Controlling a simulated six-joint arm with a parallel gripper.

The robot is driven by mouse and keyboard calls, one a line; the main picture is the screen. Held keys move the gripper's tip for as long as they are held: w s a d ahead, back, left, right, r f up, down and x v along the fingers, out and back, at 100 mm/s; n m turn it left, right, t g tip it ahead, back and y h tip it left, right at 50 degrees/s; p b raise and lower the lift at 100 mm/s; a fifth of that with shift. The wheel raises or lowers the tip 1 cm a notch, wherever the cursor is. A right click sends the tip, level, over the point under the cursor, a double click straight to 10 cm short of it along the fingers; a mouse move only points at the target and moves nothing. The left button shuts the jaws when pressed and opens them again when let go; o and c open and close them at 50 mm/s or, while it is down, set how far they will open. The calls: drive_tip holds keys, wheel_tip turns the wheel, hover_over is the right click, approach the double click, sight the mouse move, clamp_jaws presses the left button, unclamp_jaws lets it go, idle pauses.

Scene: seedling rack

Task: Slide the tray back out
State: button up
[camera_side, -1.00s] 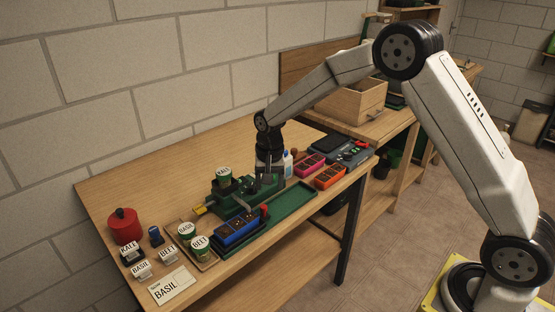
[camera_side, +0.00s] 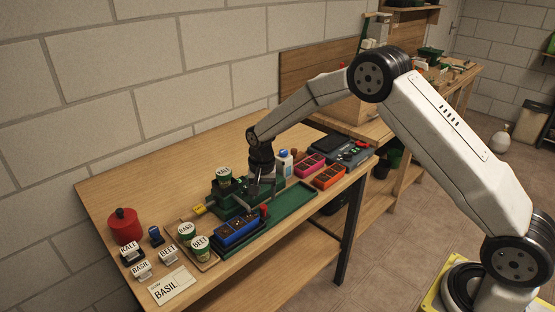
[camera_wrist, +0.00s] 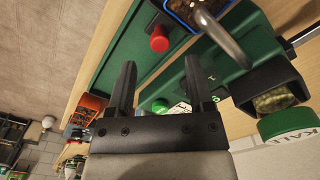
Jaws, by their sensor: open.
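The blue tray (camera_side: 237,229) with dark soil in its cells sits at the near left end of the long green track (camera_side: 292,206). A red knob (camera_side: 264,210) is at its right end. In the wrist view the knob (camera_wrist: 159,40) shows beyond the open fingertips, and a corner of the blue tray (camera_wrist: 182,12) is at the top edge. My gripper (camera_side: 259,192) is over the green machine beside the track, behind the knob in the side view. In the wrist view its two fingers (camera_wrist: 158,78) are apart with nothing held between them.
A green machine (camera_side: 222,201) with a KALE pot (camera_side: 224,175) stands behind the track. Seed pots (camera_side: 201,245), label holders and a red canister (camera_side: 124,226) are at left. Pink (camera_side: 309,166) and orange (camera_side: 328,177) trays stand at right. The track's right part is bare.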

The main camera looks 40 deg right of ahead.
sight(263, 206)
drive_tip(key=shift+f, duration=2.15)
clamp_jaws()
drive_tip(key=shift+r, duration=0.1)
